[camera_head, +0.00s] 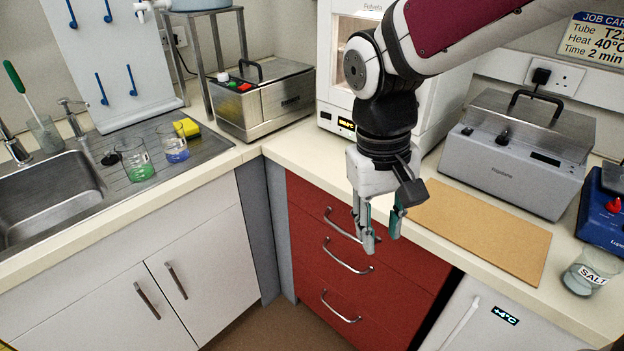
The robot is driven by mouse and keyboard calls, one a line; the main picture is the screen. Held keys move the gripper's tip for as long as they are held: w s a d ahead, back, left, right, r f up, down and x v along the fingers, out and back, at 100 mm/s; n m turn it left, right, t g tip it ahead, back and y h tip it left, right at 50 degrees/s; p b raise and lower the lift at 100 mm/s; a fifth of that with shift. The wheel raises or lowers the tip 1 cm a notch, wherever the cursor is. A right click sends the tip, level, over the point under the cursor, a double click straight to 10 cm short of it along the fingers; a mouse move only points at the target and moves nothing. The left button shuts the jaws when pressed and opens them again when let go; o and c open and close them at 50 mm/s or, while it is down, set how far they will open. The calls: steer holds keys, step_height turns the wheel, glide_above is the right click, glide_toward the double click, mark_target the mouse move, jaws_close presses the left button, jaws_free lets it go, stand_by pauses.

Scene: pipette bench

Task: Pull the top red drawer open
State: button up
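The red drawer unit (309,265) stands under the counter corner, with three silver handles one above another. The top red drawer (305,199) looks flush with the unit. Its curved silver handle (337,226) is partly hidden at its right end by my gripper. My gripper (382,235) points down in front of the counter edge, near the handle's right end. Its fingers are apart, with a gap between them and nothing visibly held. I cannot tell whether a finger touches the handle.
The middle handle (347,259) and bottom handle (340,311) sit below. A white fridge door (490,320) is at right, and white cupboard doors (185,270) at left. A tan board (485,231) lies on the counter by a grey bath (515,160). A salt jar (590,273) stands near the front edge.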

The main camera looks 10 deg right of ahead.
steer(key=w+a+f+n+h+b, duration=0.1)
steer(key=w+a+f+h+b, duration=0.15)
steer(key=w+f+h, duration=0.4)
steer(key=w+a+f+n+h+b, duration=0.15)
steer(key=w+f+b, duration=0.25)
steer(key=f, duration=0.6)
steer(key=t+h+b, duration=0.4)
steer(key=h, duration=0.2)
glide_toward(343, 233)
steer(key=shift+n, duration=0.35)
steer(key=b+x, duration=0.1)
steer(key=x, duration=0.9)
steer(key=shift+d+f+b, duration=0.15)
steer(key=shift+d+b, duration=0.1)
steer(key=shift+b, duration=0.15)
jaws_close()
